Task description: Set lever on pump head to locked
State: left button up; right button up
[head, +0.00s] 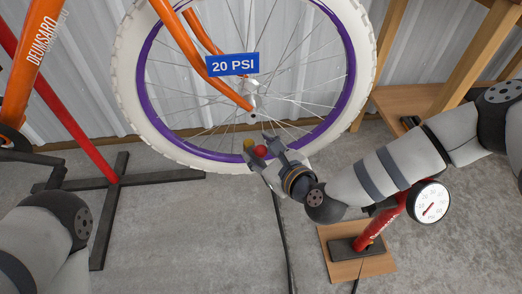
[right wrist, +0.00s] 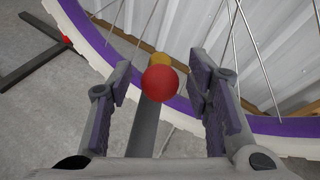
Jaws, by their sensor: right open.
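My right gripper (head: 262,150) is open at the lower rim of the bicycle wheel. In the right wrist view its two purple-padded fingers (right wrist: 170,95) stand apart on either side of a red ball (right wrist: 158,82) at the end of a grey bar (right wrist: 145,132), apparently the lever of the pump head. No finger visibly touches the ball. A yellow ball (right wrist: 160,60) shows just behind the red one. The head view also shows the red ball (head: 261,151) and the yellow ball (head: 248,144). The rest of the pump head is mostly hidden by my gripper. My left gripper is out of view.
The white-tyred wheel (head: 122,75) with purple rim hangs on an orange frame (head: 190,40). A "20 PSI" label (head: 233,64) shows over it. A red pump with gauge (head: 430,203) stands on a wooden board (head: 330,262). A dark hose (head: 287,240) crosses the floor. A stand (head: 110,185) is left.

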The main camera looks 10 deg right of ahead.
jog(key=shift+c, duration=0.3)
grip_shut()
jog(key=shift+f, duration=0.1)
